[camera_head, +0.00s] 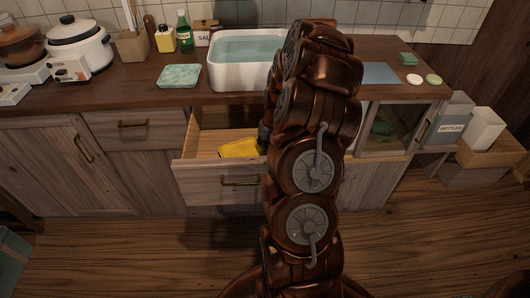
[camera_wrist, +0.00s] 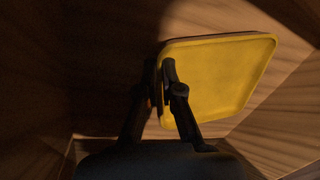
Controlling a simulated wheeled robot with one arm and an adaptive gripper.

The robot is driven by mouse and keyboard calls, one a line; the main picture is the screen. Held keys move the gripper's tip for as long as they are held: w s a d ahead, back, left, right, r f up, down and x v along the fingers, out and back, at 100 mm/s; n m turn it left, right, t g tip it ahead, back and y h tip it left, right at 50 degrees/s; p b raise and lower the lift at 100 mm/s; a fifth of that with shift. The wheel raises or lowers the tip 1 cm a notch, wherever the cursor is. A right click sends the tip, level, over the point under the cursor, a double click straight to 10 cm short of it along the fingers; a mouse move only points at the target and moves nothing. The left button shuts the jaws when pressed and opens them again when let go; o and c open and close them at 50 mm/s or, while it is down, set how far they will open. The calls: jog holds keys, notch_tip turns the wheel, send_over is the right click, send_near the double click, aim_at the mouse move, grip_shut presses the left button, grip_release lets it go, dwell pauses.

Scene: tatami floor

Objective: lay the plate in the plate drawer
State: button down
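The plate is a yellow, rounded square (camera_head: 238,148) inside the open plate drawer (camera_head: 218,184), partly hidden by my arm in the head view. In the wrist view the plate (camera_wrist: 222,75) fills the middle right, tilted, with its left edge between the fingers of my gripper (camera_wrist: 161,72). The fingers are close together on that edge and appear to grip it. In the head view my gripper is mostly hidden behind my arm. I cannot tell whether the plate touches the drawer floor.
A water-filled white basin (camera_head: 246,63) stands on the counter (camera_head: 140,86) above the drawer. A glass-fronted cabinet (camera_head: 385,128) and a bottles bin (camera_head: 449,120) are at the right. The wooden floor in front is clear.

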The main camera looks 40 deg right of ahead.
jog(key=shift+f, duration=0.1)
jog(key=c, duration=1.8)
grip_release()
jog(key=o, duration=0.5)
jog(key=v, duration=1.2)
